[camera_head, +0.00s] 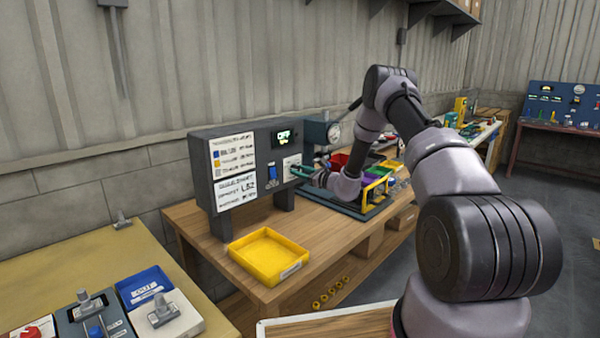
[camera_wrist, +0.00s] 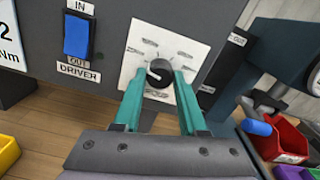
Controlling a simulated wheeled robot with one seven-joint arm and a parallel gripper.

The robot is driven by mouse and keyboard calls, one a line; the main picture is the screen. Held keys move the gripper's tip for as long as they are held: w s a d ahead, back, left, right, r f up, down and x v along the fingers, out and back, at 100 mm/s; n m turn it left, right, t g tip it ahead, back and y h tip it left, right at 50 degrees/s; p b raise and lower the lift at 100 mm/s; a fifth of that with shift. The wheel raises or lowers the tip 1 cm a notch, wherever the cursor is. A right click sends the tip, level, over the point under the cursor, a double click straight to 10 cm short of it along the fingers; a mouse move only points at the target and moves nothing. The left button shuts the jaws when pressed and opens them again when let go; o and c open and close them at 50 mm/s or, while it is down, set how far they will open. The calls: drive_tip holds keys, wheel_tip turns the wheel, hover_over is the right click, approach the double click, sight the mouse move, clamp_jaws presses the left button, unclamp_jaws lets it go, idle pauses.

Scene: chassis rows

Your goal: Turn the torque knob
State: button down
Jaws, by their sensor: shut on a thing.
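The torque knob (camera_wrist: 159,74) is a dark round knob with a white pointer mark, on a white dial plate (camera_wrist: 138,42) with small labels around it. The plate is on the front of a dark grey panel box (camera_head: 205,145), which stands on legs on the wooden bench. My gripper (camera_wrist: 160,85) has its two teal fingers on either side of the knob, shut on it. In the head view my gripper (camera_head: 301,171) reaches the right part of the panel, and the knob is hidden there. The box's small display (camera_head: 285,135) appears to read OFF.
A blue switch (camera_wrist: 76,36) marked IN and OUT DRIVER is left of the dial. A yellow tray (camera_head: 267,256) sits on the bench (camera_head: 210,240) before the box. Red, green and purple bins and a gauge (camera_head: 333,132) crowd the right side.

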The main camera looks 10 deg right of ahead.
drive_tip(key=shift+c, duration=2.3)
unclamp_jaws()
drive_tip(key=shift+s+d, duration=0.1)
drive_tip(key=v, duration=1)
drive_tip(key=shift+s+d, duration=0.15)
drive_tip(key=shift+s, duration=0.1)
drive_tip(key=s+a+r+n+g+y, duration=0.1)
drive_tip(key=s+a+r+n+g, duration=0.5)
drive_tip(key=s+r, duration=0.4)
drive_tip(key=s+a+r+n+g+y, duration=0.1)
drive_tip(key=s+a+r+n+g, duration=0.55)
drive_tip(key=r, duration=0.65)
drive_tip(key=s+d+r+n+t+h, duration=0.1)
drive_tip(key=s+d+r+n+h, duration=0.2)
drive_tip(key=s, duration=0.6)
drive_tip(key=s+d+r+n+t+h, duration=0.2)
drive_tip(key=s+d+r+n+h, duration=0.1)
drive_tip(key=s, duration=0.6)
drive_tip(key=s+d+r+n+t+h, duration=0.2)
drive_tip(key=s+d+n+h, duration=0.1)
drive_tip(key=s, duration=0.6)
drive_tip(key=d+h, duration=0.1)
drive_tip(key=d, duration=0.1)
drive_tip(key=shift+s+d+r+h, duration=0.15)
drive_tip(key=shift+d+r+h, duration=0.15)
drive_tip(key=shift+r, duration=0.1)
